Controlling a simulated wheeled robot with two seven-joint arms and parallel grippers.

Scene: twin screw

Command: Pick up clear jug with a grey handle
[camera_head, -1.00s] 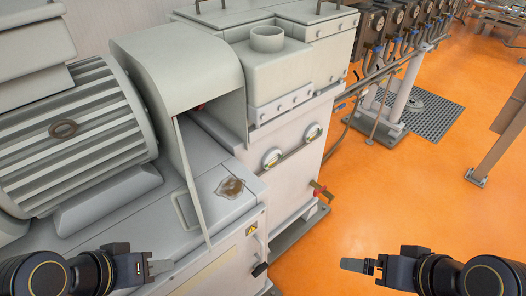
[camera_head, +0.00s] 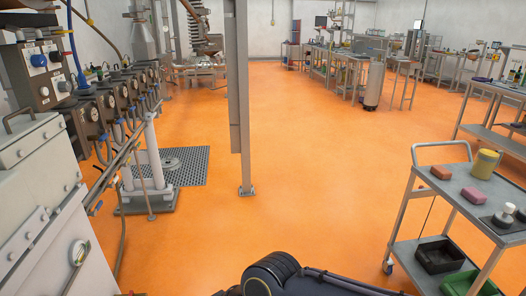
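I cannot make out a clear jug with a grey handle in the head view. Far benches hold many small items too small to tell apart. Part of one of my arms, a black joint and link, shows at the bottom edge right of the middle. No gripper fingers show, so neither gripper can be placed relative to the jug.
A grey trolley (camera_head: 457,188) stands at the right, with a yellow container (camera_head: 485,164), blocks and a black bin (camera_head: 438,257). A metal post (camera_head: 239,110) stands ahead. A grey machine (camera_head: 36,190) is at the left. Orange floor (camera_head: 320,175) is clear between post and trolley.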

